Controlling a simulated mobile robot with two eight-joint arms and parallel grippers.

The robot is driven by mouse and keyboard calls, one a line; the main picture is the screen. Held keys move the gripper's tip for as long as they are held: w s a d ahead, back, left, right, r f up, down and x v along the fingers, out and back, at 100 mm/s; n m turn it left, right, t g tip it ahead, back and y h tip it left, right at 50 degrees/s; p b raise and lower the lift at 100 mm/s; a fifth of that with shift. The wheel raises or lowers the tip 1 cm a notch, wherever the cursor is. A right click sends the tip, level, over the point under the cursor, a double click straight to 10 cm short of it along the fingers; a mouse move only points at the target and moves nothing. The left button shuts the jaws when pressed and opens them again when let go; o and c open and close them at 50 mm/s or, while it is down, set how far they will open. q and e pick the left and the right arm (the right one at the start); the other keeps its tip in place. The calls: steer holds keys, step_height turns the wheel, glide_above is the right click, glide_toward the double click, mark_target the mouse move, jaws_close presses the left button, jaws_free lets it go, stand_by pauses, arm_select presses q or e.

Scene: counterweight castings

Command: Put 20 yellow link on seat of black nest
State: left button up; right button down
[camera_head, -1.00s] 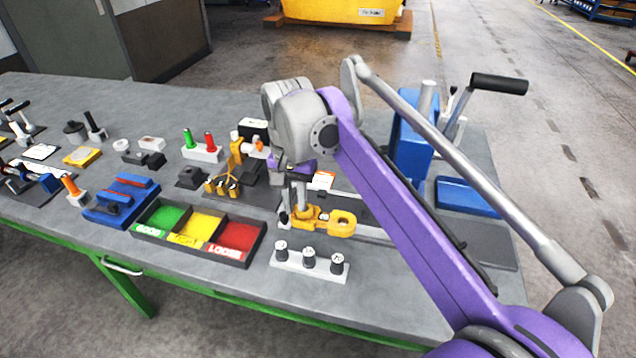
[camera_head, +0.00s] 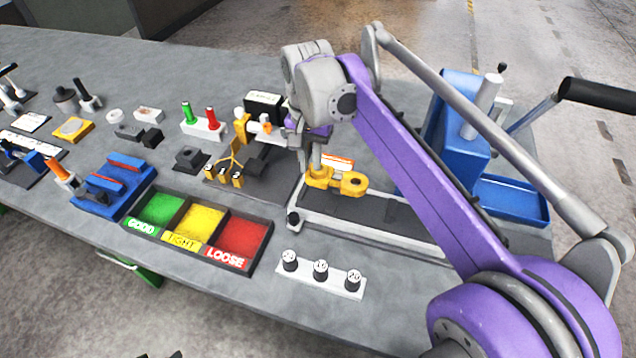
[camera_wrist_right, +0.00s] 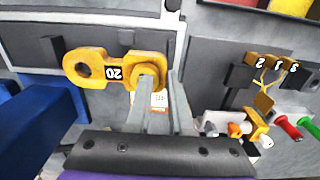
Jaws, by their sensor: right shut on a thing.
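The yellow link (camera_head: 352,183) has a ring at one end, and a black label reading 20 shows in the right wrist view (camera_wrist_right: 88,68). My right gripper (camera_head: 316,168) points down and is shut on the link's other end, and its fingers also show in the right wrist view (camera_wrist_right: 160,88). The link lies level over a dark mat; whether it touches is unclear. A small black block (camera_head: 190,158), possibly the black nest, sits left of the numbered yellow tags. Its seat is too small to make out. My left gripper is not in view.
A three-part tray (camera_head: 205,262) marked GOOD, TIGHT and LOOSE stands at the front. A white rack with black numbered pegs (camera_head: 320,278) is to its right. Yellow tags (camera_head: 222,174) and a blue machine (camera_head: 465,130) flank the gripper.

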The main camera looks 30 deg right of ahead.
mark_target(312, 195)
steer(key=shift+f, duration=3)
steer(key=shift+f+b, duration=0.2)
steer(key=shift+b, duration=0.1)
steer(key=c, duration=0.8)
jaws_free()
steer(key=shift+s+f, duration=0.1)
steer(key=shift+r, duration=0.5)
step_height(312, 195, up, 12)
steer(key=shift+f+p, duration=0.15)
steer(key=shift+p, duration=0.55)
